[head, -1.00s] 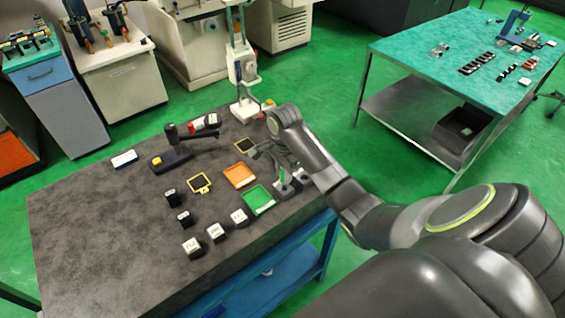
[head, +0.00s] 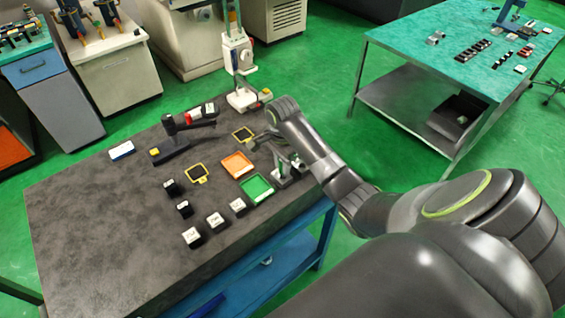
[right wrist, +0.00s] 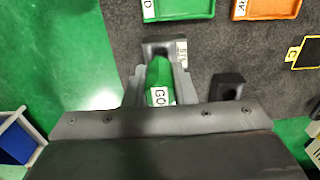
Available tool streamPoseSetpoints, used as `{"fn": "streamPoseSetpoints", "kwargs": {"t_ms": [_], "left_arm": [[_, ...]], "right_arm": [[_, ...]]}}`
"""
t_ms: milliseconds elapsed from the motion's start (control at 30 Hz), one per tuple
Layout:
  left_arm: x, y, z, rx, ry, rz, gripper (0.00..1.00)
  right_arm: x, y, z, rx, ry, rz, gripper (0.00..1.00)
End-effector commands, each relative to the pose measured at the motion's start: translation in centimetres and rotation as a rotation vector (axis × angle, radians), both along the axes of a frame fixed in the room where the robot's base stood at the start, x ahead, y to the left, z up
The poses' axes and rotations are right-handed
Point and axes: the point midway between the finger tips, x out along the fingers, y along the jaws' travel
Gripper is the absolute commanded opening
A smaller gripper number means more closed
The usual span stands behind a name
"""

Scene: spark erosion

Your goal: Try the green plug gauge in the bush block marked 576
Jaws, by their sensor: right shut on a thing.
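The green plug gauge (right wrist: 158,72), with a white GO label, is between the fingers of my right gripper (right wrist: 160,82) in the right wrist view. The gripper is shut on it. A grey block (right wrist: 160,46) with a small white label stands right at the gauge's far end. The label is turned sideways and too small to read surely. Whether the gauge's tip is in the block's bore or only in front of it is hidden. In the head view my right gripper (head: 272,150) is at the table's right side, and the gauge is hardly visible. My left gripper is not in view.
A green tray (head: 270,194) and an orange tray (head: 237,164) lie beside the gripper. A black block (right wrist: 229,86) stands close to it. White-topped blocks (head: 215,222) stand near the table's front edge. The table's left part is clear.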

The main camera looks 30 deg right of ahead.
Motion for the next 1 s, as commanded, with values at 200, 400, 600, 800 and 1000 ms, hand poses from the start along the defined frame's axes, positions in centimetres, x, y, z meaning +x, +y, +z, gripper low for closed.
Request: {"fn": "streamPoseSetpoints", "kwargs": {"t_ms": [200, 400, 600, 800, 1000], "left_arm": [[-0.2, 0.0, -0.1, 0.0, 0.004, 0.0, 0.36], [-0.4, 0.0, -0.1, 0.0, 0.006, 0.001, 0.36], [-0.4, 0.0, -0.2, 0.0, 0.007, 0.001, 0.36], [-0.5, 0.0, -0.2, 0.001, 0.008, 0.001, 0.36], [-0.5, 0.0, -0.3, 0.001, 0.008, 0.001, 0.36]], "right_arm": [[0.0, 0.0, -0.2, 0.0, 0.0, 0.0, 0.0], [0.0, 0.0, -0.5, 0.0, 0.0, 0.0, 0.0], [0.0, 0.0, -0.7, 0.0, -0.001, 0.0, 0.0], [0.0, 0.0, -0.9, 0.0, 0.0, 0.0, 0.0], [0.0, 0.0, -1.2, 0.0, 0.0, 0.0, 0.0]]}}
